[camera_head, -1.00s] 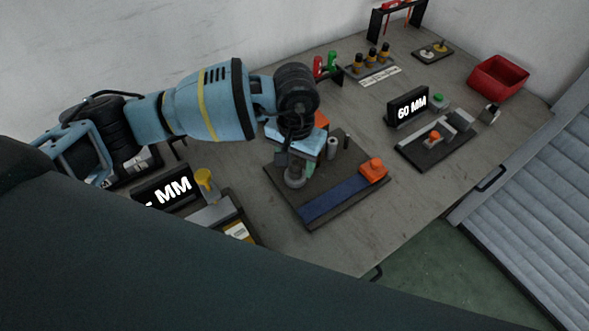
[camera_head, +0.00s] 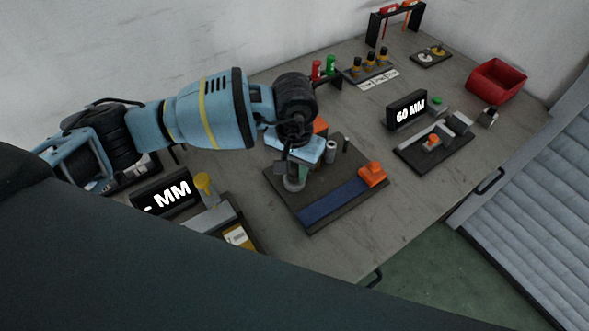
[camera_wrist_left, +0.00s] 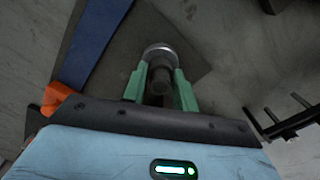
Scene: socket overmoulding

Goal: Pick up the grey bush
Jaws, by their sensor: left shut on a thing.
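The grey bush (camera_head: 293,185) is a short round grey piece at the left part of the dark fixture plate (camera_head: 318,223). My left gripper (camera_head: 295,177) points down over it. In the left wrist view, the green fingers of my left gripper (camera_wrist_left: 160,90) are shut on the bush (camera_wrist_left: 158,50), one on each side, and its round grey rim shows beyond the fingertips. I cannot tell whether the bush still touches the plate. My right gripper is not in view.
The plate carries a blue strip (camera_head: 333,200), an orange block (camera_head: 372,174), a grey cylinder (camera_head: 331,152) and a thin dark pin (camera_head: 346,145). A 60 MM display (camera_head: 408,111) stands to the right. A yellow-topped part (camera_head: 204,183) stands left. A red bin (camera_head: 497,81) is far right.

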